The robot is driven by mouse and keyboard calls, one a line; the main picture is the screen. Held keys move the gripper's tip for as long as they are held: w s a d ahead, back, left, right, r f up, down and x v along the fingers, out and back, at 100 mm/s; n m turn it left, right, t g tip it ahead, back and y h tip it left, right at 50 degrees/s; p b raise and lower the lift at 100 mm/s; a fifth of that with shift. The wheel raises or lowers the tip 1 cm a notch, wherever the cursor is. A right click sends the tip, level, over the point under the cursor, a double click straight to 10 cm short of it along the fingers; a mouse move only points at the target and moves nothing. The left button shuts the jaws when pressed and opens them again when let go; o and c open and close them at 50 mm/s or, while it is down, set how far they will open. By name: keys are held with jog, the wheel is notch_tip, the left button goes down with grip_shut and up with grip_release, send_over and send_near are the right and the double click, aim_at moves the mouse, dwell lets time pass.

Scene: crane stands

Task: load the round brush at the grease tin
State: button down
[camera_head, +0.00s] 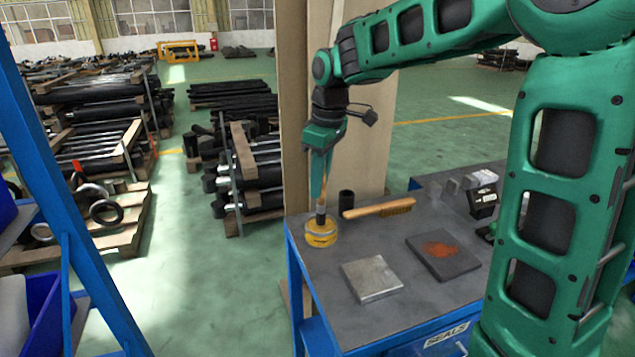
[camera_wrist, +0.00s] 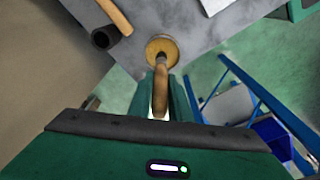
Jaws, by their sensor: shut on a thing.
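The grease tin (camera_head: 321,239) is a low yellow round tin near the left back corner of the grey-topped bench. It also shows in the wrist view (camera_wrist: 152,47). The round brush (camera_head: 321,207) has a wooden handle and a dark lower part. My gripper (camera_head: 323,178) is shut on the handle and holds the brush roughly upright over the tin. In the wrist view the handle (camera_wrist: 160,97) runs between the fingers toward the tin. The brush's lower end is at the tin's top, and I cannot tell how deep it reaches. The bristles are hidden.
A bare metal plate (camera_head: 371,277) and a dark plate with a rusty patch (camera_head: 443,257) lie in front. A black box (camera_head: 483,202) sits at the right. A blue post (camera_head: 62,190) stands left.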

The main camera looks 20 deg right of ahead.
jog(key=shift+f, duration=0.4)
dwell(1.2)
jog(key=shift+r, duration=3.55)
